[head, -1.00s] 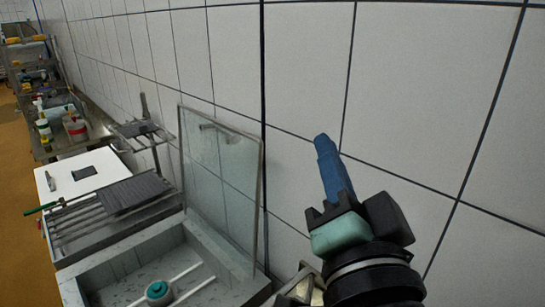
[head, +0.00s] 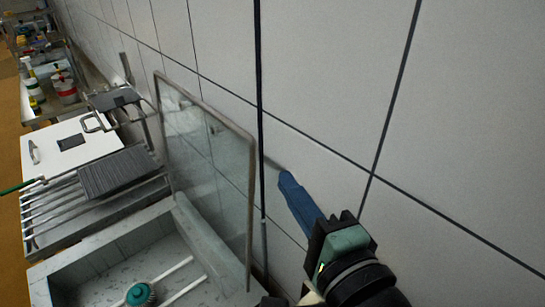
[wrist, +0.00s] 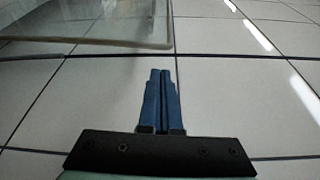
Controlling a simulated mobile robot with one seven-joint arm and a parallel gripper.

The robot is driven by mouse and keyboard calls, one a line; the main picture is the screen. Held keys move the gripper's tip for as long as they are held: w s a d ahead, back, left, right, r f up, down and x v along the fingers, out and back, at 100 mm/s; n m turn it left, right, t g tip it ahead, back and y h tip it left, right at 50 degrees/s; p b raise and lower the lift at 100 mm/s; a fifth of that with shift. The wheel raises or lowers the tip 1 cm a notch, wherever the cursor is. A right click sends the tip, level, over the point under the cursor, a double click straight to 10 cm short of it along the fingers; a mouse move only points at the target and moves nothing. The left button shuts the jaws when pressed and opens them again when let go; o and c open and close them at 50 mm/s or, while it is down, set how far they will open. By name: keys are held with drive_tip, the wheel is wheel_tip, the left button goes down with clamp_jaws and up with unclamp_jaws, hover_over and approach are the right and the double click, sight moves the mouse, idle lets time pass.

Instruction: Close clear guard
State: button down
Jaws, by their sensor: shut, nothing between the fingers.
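The clear guard (head: 212,150) is a see-through panel in a thin metal frame. In the head view it stands raised, leaning near the tiled wall, along the back of a grey stone-like basin (head: 75,270). My gripper (head: 288,183) has blue fingers, which are shut and empty. It is to the right of the guard, close to the wall and apart from the frame in the picture. In the wrist view my gripper (wrist: 161,75) points at the wall tiles, and a lower edge and corner of the guard (wrist: 90,35) show at upper left.
Inside the basin are a teal knob (head: 139,294) and white rods. To the left are a metal rack (head: 100,205) with a dark ribbed mat (head: 118,172), and a white board (head: 60,150). A shelf with jars stands far left. The wall bounds the right side.

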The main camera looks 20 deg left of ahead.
drive_tip(key=p+x, duration=0.2)
drive_tip(key=x, duration=0.6)
drive_tip(key=shift+w+a+p, duration=0.25)
drive_tip(key=shift+w+p, duration=0.05)
drive_tip(key=shift+a, duration=0.1)
